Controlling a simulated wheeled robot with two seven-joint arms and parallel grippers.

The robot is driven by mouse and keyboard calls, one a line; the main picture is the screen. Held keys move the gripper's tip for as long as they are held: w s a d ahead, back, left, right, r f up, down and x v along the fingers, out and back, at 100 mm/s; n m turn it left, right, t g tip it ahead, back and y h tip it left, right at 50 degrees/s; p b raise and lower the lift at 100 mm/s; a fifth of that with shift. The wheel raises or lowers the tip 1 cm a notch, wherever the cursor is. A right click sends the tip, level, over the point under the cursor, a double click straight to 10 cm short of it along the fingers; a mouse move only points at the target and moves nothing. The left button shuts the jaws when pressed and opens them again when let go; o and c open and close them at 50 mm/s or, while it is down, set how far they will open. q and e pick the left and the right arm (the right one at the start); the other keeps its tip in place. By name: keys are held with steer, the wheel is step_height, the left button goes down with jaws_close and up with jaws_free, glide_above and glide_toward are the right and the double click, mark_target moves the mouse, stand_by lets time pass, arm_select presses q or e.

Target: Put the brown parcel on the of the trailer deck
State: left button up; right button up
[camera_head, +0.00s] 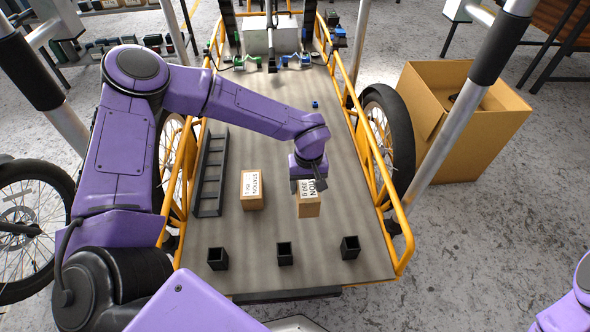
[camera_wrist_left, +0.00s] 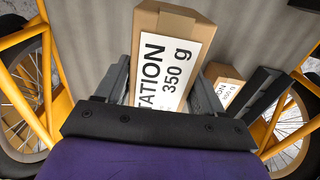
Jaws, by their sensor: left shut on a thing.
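My left gripper (camera_head: 308,187) is shut on a brown parcel (camera_head: 308,208) over the right half of the trailer deck (camera_head: 285,120). In the left wrist view this held parcel (camera_wrist_left: 172,22) stands between the two dark fingers, its white label reading "STATION 350 g". I cannot tell whether its underside touches the deck. A second brown parcel (camera_head: 252,190) with a white "STATION" label stands on the deck to the left, apart from the held one. It also shows in the left wrist view (camera_wrist_left: 222,75). My right gripper is not in view.
Orange rails (camera_head: 399,225) edge the deck. A black rack (camera_head: 211,175) lies along its left side. Three small black cups (camera_head: 284,253) stand near the front edge. A small blue item (camera_head: 315,104) lies farther back. A large open carton (camera_head: 460,140) stands right of the trailer.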

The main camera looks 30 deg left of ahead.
arm_select(q)
steer(key=w+a+f, duration=0.1)
steer(key=w, duration=0.1)
steer(key=w+a+f+b, duration=0.1)
steer(key=w, duration=0.1)
steer(key=w+a+f+b, duration=0.1)
steer(key=w+f, duration=0.1)
steer(key=shift+w+a+f+b, duration=0.3)
steer(key=shift+w+f+b, duration=0.35)
steer(key=shift+f, duration=0.6)
steer(key=shift+w+a+f+b, duration=0.25)
steer(key=shift+w+f+b, duration=0.35)
steer(key=shift+f, duration=0.7)
steer(key=shift+w+a+f+b, duration=0.3)
steer(key=shift+w+f+b, duration=0.35)
steer(key=shift+f, duration=0.6)
steer(key=shift+f, duration=0.15)
steer(key=o, duration=1.3)
